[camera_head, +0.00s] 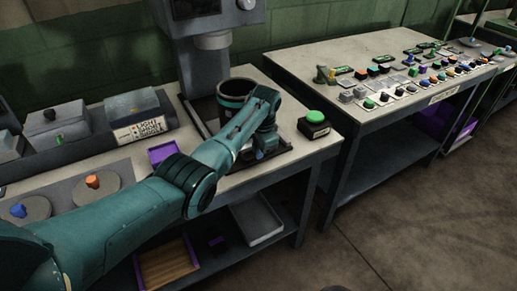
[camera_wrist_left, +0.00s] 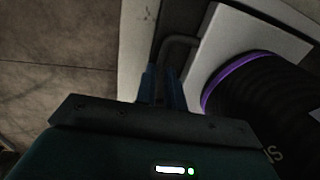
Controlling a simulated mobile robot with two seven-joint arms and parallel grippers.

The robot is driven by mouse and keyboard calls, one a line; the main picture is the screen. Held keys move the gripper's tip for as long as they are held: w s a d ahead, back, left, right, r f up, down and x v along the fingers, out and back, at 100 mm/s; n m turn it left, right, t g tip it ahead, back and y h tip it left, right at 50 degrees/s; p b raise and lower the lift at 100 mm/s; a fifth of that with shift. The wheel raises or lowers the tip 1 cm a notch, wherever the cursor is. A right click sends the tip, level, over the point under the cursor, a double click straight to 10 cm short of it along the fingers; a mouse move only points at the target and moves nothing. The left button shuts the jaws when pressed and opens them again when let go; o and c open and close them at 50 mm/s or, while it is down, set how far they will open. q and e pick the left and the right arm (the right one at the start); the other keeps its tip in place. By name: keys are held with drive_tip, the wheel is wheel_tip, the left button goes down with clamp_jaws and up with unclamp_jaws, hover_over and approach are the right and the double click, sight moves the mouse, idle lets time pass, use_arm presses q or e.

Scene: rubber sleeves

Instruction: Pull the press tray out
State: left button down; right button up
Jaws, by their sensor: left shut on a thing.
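In the left wrist view, the blue fingers of my left gripper (camera_wrist_left: 162,88) are shut on a thin grey bent handle (camera_wrist_left: 180,41). The handle joins a light grey plate (camera_wrist_left: 228,38). A dark cylinder (camera_head: 236,87) stands under the press head, partly behind my arm. My right gripper is not in view.
A green button (camera_head: 315,117) on a black box sits right of the tray. A purple tray (camera_head: 164,151) lies left of it. A second table (camera_head: 300,57) with many small parts stands at the right. Floor (camera_head: 400,215) in front is clear.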

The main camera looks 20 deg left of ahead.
use_arm(q)
drive_tip(key=c, duration=1.5)
unclamp_jaws()
drive_tip(key=shift+r, duration=0.1)
drive_tip(key=r, duration=0.4)
drive_tip(key=s+d+r, duration=0.1)
drive_tip(key=r, duration=0.7)
drive_tip(key=shift+s+d+r+p, duration=0.35)
drive_tip(key=shift+d+r, duration=0.05)
